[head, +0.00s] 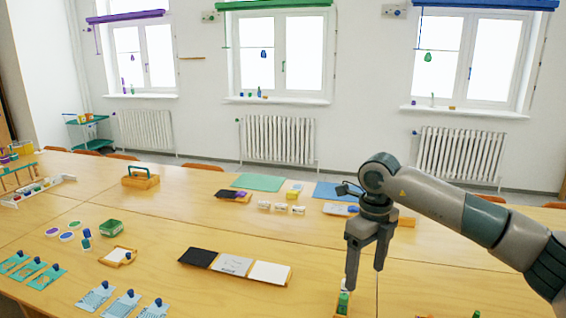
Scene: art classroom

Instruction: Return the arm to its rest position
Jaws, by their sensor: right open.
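My right arm comes in from the right edge of the head view. Its gripper (366,270) points down over the right part of the table (200,225), with its two fingers apart. A small green item (343,299) stands just below the left fingertip; I cannot tell whether they touch. Nothing shows between the fingers. My left arm and gripper are not in view.
A tray with black, grey and white panels (233,265) lies left of the gripper. Small white blocks (282,208), a green mat (258,182) and a wooden carrier (140,180) stand further back. Cards with blue knobs (122,303) lie front left. Bare tabletop lies between.

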